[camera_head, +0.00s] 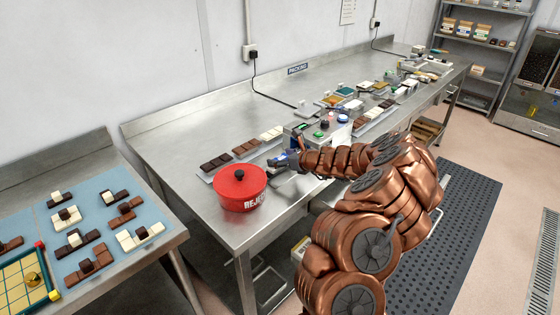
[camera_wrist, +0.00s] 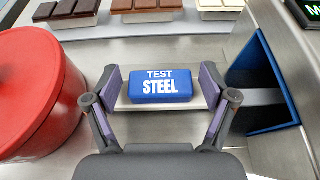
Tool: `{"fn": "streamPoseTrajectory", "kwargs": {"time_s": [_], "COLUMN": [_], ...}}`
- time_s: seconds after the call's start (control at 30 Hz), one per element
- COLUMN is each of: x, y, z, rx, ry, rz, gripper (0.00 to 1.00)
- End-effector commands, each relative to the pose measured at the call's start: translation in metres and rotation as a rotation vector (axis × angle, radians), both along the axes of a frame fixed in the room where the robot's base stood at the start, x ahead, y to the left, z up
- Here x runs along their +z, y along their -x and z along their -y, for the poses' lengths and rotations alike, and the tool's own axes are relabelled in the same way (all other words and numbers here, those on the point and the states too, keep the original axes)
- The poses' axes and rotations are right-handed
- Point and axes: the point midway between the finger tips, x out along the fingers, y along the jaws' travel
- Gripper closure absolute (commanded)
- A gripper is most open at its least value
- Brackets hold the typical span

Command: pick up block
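The block is a blue bar marked "TEST STEEL" (camera_wrist: 160,88), lying on a light metal strip in the wrist view. My gripper (camera_wrist: 160,80) is open, with one purple-lined finger on each side of the block. A gap shows between the block and each finger, so they are apart. In the head view my gripper (camera_head: 284,161) is low over the front part of the steel table, just right of the red pot. I cannot clearly make out the block there.
The red lidded reject pot (camera_head: 240,190) stands close on the left. Chocolate bars (camera_head: 216,162) lie in a row behind. A blue-edged opening (camera_wrist: 262,88) is right of the gripper. A side table holds a blue mat (camera_head: 98,183) with chocolate pieces.

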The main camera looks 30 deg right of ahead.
Motion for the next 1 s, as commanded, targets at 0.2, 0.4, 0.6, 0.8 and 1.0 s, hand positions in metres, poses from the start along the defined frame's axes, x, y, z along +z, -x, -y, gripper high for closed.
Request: {"fn": "streamPoseTrajectory", "kwargs": {"time_s": [0.2, 0.4, 0.6, 0.8, 1.0], "x": [0.0, 0.0, 0.0, 0.007, 0.033], "y": [0.0, 0.0, 0.0, 0.0, 0.0], "z": [0.0, 0.0, 0.0, 0.0, 0.001], "rx": [0.0, 0.0, 0.0, 0.0, 0.001], "ry": [0.0, 0.0, 0.0, 0.001, 0.006], "rz": [0.0, 0.0, 0.0, 0.001, 0.001], "gripper": [0.44, 0.65, 0.71, 0.71, 0.71]}}
